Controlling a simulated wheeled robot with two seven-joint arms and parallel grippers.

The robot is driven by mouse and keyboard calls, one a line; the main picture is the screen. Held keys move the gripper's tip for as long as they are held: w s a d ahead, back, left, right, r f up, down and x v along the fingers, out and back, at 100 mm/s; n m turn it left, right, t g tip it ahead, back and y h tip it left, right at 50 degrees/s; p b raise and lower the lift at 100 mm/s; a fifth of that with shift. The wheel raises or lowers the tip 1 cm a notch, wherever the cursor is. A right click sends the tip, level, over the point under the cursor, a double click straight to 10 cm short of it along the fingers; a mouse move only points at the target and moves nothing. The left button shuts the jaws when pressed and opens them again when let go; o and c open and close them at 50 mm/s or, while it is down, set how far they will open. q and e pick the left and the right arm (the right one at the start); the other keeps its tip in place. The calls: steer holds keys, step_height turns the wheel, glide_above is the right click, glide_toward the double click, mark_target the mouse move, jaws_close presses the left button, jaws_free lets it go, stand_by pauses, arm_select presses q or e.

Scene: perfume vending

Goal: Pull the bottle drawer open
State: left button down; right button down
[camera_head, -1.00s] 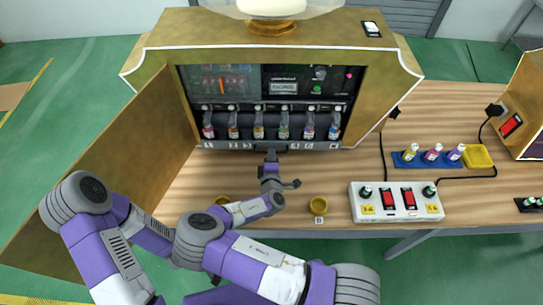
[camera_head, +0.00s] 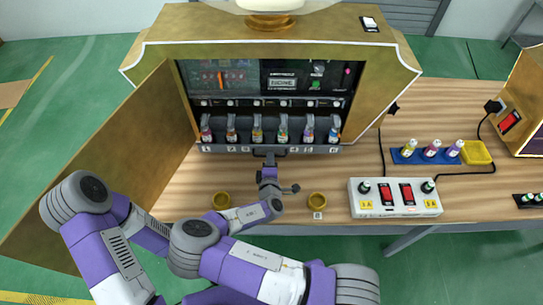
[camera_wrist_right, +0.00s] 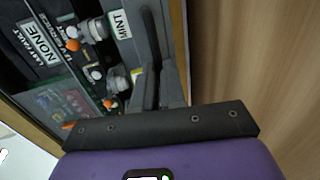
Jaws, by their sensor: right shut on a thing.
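The bottle drawer (camera_head: 215,149) is a dark tray with a row of several small coloured bottles (camera_head: 257,133), at the bottom of the gold cabinet's opening. It sticks out toward me, with the bottles in front of the row of nozzles (camera_head: 256,103). My right gripper (camera_head: 270,160) is shut on the dark handle at the middle of the drawer front. In the right wrist view the gripper fingers (camera_wrist_right: 160,88) meet the dark handle bar (camera_wrist_right: 151,35), partly hiding it. My left gripper is not in view.
The open cabinet door (camera_head: 110,165) stands at the left. Two yellow cups (camera_head: 317,200) sit near the table's front edge. A white switch box (camera_head: 395,212) and a blue tray (camera_head: 400,159) with bottles stand at the right. Bare table (camera_head: 190,185) lies in front of the drawer.

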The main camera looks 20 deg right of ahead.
steer(key=v, duration=0.2)
steer(key=f+v, duration=0.1)
steer(key=v, duration=0.1)
steer(key=shift+s+r, duration=0.15)
steer(key=shift+s, duration=0.1)
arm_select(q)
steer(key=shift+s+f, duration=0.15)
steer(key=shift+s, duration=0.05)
arm_select(e)
steer(key=shift+s+a, duration=0.1)
steer(key=c, duration=1.2)
jaws_free()
steer(key=o, duration=0.7)
steer(key=r, duration=0.2)
steer(key=r+p, duration=0.1)
steer(key=r, duration=0.2)
steer(key=w+r+p, duration=0.1)
steer(key=r, duration=0.2)
steer(key=shift+s+r+p, duration=0.15)
steer(key=shift+s+r, duration=0.2)
steer(key=shift+r, duration=0.25)
steer(key=shift+s+r+p, duration=0.15)
steer(key=shift+s+r, duration=0.15)
steer(key=shift+r, duration=0.3)
steer(key=c, duration=0.7)
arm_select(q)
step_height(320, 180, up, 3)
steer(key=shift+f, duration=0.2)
arm_select(e)
steer(key=shift+w+f, duration=0.2)
